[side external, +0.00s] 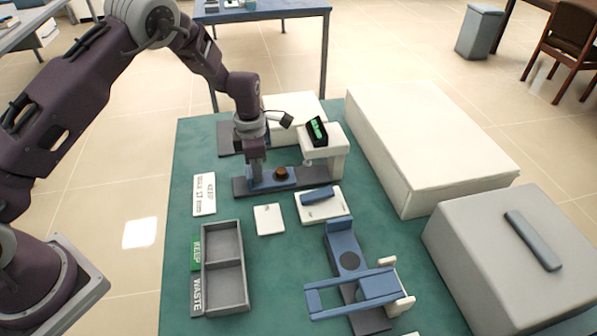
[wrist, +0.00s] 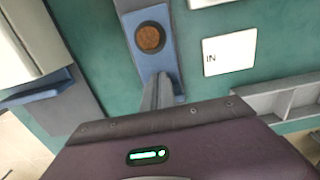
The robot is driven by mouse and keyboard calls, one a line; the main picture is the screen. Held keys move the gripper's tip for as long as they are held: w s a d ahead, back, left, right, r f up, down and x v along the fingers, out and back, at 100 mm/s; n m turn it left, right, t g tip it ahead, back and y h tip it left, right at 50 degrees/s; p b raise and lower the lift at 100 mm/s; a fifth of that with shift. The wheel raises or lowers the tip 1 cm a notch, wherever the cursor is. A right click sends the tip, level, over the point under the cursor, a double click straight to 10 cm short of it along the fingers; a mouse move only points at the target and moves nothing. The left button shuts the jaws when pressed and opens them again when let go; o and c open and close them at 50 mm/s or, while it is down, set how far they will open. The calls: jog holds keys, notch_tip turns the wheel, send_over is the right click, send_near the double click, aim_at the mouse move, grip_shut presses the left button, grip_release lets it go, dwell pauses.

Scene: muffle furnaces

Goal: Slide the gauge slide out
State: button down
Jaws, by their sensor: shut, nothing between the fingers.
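The blue gauge slide (side external: 265,184) lies on a dark base (side external: 239,190) in front of the white gauge (side external: 334,148), which has a green display. A brown disc (side external: 281,173) sits on the slide. In the wrist view the slide (wrist: 147,62) runs up from my fingers, with the brown disc (wrist: 150,38) in a dark round seat. My gripper (side external: 256,181) is shut and empty, pointing down at the slide's left end. In the wrist view my fingertips (wrist: 159,78) are over or beside that end. Whether they touch it I cannot tell.
A grey two-part tray (side external: 225,268) with KEEP and WASTE labels stands front left. A white pad (side external: 269,219) and a blue-handled white block (side external: 320,206) lie nearer the front. A blue fixture (side external: 352,275) is front right. Large white (side external: 430,145) and grey (side external: 520,260) boxes stand right.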

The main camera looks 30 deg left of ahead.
aim_at(243, 185)
jog(key=shift+s+a+f, duration=0.2)
jog(key=shift+s+a, duration=0.5)
jog(key=shift+s+a+f, duration=0.15)
jog(key=shift+s+a, duration=0.55)
jog(key=shift+w+d, duration=0.3)
jog(key=shift+w, duration=0.05)
jog(key=shift+r, duration=0.2)
jog(key=shift+w+d+r, duration=0.1)
jog(key=shift+r, duration=1.65)
jog(key=shift+w+d+r, duration=0.1)
jog(key=shift+r, duration=1.6)
